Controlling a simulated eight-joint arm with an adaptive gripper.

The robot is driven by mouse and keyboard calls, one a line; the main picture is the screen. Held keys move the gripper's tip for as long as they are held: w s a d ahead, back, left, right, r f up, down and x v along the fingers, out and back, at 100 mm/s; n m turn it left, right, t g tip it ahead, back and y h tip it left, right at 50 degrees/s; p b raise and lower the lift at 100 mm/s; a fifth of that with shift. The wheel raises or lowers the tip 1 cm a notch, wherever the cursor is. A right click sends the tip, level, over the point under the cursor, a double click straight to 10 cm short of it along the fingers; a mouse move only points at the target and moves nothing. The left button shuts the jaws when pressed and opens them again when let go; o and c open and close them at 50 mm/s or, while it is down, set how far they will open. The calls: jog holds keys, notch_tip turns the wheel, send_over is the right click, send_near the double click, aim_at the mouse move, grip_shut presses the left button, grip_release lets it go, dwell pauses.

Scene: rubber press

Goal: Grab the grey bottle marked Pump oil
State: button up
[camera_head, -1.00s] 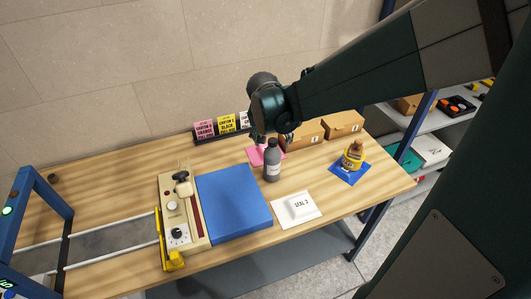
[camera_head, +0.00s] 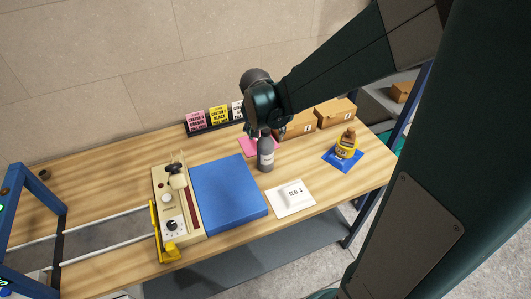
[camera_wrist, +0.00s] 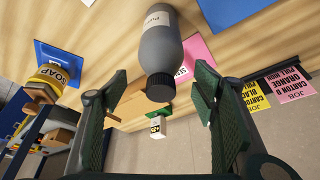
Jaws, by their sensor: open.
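The grey bottle (camera_head: 265,156) stands upright on the wooden table, just right of the blue pad. In the wrist view the bottle (camera_wrist: 161,48) has a black ribbed cap and a white label whose text is only partly readable. My gripper (camera_head: 264,132) is above and at the bottle's top in the head view. In the wrist view my gripper (camera_wrist: 160,105) is open, its two green fingers spread on either side of the bottle's cap. Nothing is between the fingers but the cap end, and no contact shows.
A white SEAL 2 packet (camera_head: 294,193) lies in front. Cardboard boxes (camera_head: 298,124) and a pink sheet (camera_head: 249,146) lie behind. The blue pad (camera_head: 228,192) and a control panel (camera_head: 175,205) are left.

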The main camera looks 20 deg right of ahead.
jog(key=shift+x, duration=2.15)
jog(key=c, duration=1.8)
